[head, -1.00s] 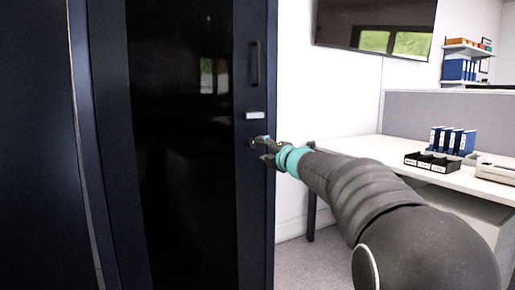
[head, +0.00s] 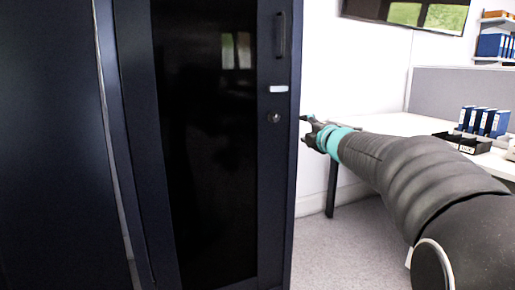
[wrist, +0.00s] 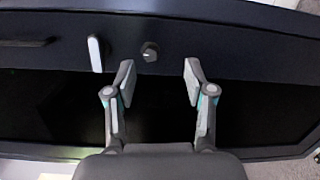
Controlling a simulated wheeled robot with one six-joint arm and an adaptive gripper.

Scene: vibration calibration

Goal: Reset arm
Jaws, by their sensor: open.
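My gripper (head: 310,130) is at the end of my outstretched arm, just right of the dark cabinet's front edge in the head view. In the wrist view my gripper (wrist: 158,78) is open, with two separate fingers and nothing between them. The cabinet door (head: 278,180) is dark with a black glass panel.
A white desk (head: 400,124) with blue binders (head: 483,121) and a black tray (head: 462,142) stands at the right behind my arm. A grey partition (head: 450,92) backs it. A wall screen (head: 410,12) hangs above. Carpet floor (head: 335,250) is clear beside the cabinet.

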